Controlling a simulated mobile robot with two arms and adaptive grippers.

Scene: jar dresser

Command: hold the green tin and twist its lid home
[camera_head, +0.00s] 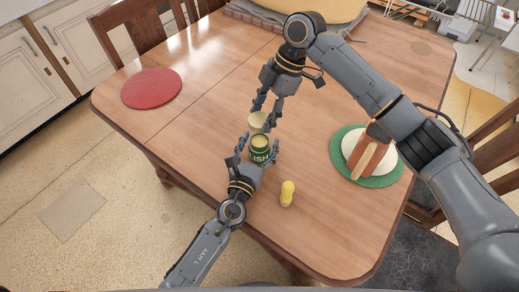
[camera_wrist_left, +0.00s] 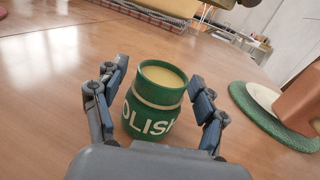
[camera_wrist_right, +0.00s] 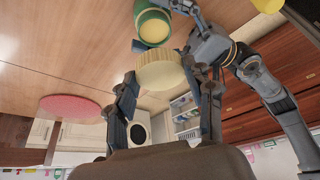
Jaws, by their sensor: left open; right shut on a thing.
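The green tin (camera_head: 260,149), lettered in white, stands upright on the table with its open top showing pale yellow inside. It also shows in the left wrist view (camera_wrist_left: 157,100). My left gripper (camera_head: 258,157) is open, with one finger on each side of the tin. My right gripper (camera_head: 267,109) is shut on the cream lid (camera_head: 256,121), which it holds above and just beyond the tin. In the right wrist view the ribbed lid (camera_wrist_right: 160,70) sits between the fingers, apart from the tin (camera_wrist_right: 152,24).
A small yellow object (camera_head: 287,193) stands right of my left gripper. A green mat (camera_head: 378,181) with a white plate and brown block lies to the right. A red round mat (camera_head: 152,89) lies at the far left. The table between is clear.

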